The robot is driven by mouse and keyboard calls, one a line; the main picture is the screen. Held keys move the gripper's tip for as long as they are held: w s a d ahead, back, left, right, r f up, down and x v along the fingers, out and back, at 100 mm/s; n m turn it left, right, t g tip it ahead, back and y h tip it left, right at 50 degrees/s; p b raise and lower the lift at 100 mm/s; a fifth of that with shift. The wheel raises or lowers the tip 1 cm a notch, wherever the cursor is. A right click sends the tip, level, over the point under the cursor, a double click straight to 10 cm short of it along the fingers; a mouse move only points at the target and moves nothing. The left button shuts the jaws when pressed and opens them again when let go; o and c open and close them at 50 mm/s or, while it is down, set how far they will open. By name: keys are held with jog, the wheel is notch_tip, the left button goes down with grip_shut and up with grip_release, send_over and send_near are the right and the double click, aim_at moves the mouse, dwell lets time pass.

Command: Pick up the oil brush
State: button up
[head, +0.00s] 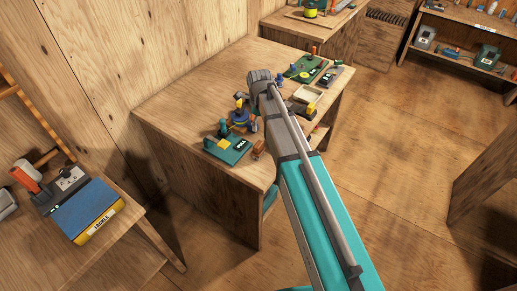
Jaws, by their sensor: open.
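I cannot pick out the oil brush for certain among the small items on the wooden workbench (185,112). A small brown item (258,149) lies near the bench's front edge, too small to name. My arm reaches in from the lower right, and its grey wrist is above the bench. My gripper (250,119) points down beside a blue and yellow item (238,118), partly hidden by the wrist. It is open, and I see nothing held in it. Whether it touches the blue and yellow item I cannot tell.
A green tray-like item (226,148) lies at the bench's front. A pale tray (308,94) and a green board (305,68) lie further back. The bench's left part is clear. A side table (100,262) with a blue-topped box (88,210) stands at left.

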aim_at(258, 144)
jog(key=shift+w+a+r+m, duration=0.15)
jog(key=shift+w+a+m, duration=0.2)
jog(key=shift+m, duration=0.15)
notch_tip(258, 144, down, 9)
jog(key=b, duration=0.8)
jog(key=shift+r+b, duration=0.2)
jog(key=shift+b, duration=0.1)
jog(key=shift+f, duration=0.1)
dwell(0.3)
jog(key=shift+d+f+b, duration=0.15)
jog(key=shift+f+b, duration=2.35)
jog(key=shift+b, duration=0.1)
jog(key=c, duration=1)
jog(key=shift+r, duration=0.1)
